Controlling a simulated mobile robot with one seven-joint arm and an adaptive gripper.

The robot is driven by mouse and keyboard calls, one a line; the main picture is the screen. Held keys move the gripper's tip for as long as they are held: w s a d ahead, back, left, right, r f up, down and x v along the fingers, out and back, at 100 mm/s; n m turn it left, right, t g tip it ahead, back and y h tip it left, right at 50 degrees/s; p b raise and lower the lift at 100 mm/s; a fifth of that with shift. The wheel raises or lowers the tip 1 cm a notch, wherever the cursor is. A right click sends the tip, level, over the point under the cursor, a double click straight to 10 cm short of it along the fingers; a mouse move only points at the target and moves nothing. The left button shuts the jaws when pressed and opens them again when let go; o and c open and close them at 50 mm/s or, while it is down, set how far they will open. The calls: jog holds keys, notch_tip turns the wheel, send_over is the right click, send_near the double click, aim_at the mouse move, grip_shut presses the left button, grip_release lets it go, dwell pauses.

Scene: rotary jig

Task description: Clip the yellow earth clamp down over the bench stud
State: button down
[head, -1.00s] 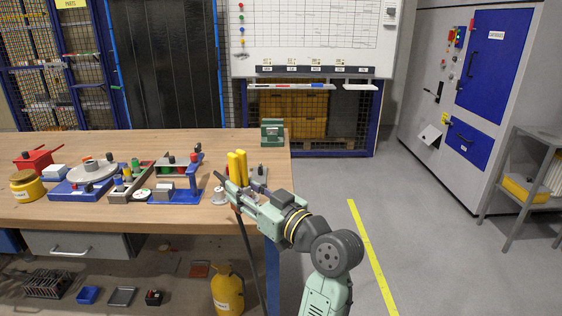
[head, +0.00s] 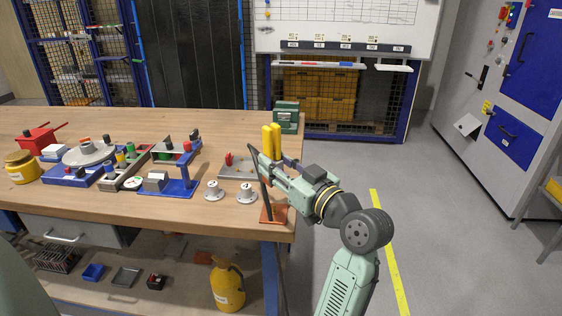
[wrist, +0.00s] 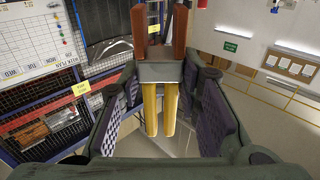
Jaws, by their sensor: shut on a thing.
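My gripper (head: 266,168) is shut on the yellow earth clamp (head: 272,140), above the bench's right front corner. In the wrist view the clamp (wrist: 151,108) sits between my two finger pads, its yellow handles toward the camera. Its grey body is in the middle and its two reddish-brown jaws point away. A dark cable hangs from the clamp. An orange-brown plate (head: 273,214) lies on the bench corner below my gripper. I cannot make out the bench stud for certain; my gripper and the cable cover part of that spot.
Two pale round knobs (head: 214,190) stand left of the plate. A grey tray (head: 236,167) with a red part is behind them. A blue fixture (head: 180,185) and a rotary jig (head: 88,153) are further left. A green box (head: 286,116) stands at the back corner.

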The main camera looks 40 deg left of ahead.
jog(key=shift+d+f+b, duration=0.1)
jog(key=shift+f+b, duration=3.55)
jog(key=shift+f, duration=0.25)
jog(key=shift+f+b, duration=0.55)
jog(key=shift+f, duration=0.05)
jog(key=c, duration=1.4)
grip_release()
jog(key=o, duration=0.3)
jog(key=v, duration=1.2)
jog(key=shift+s, duration=0.1)
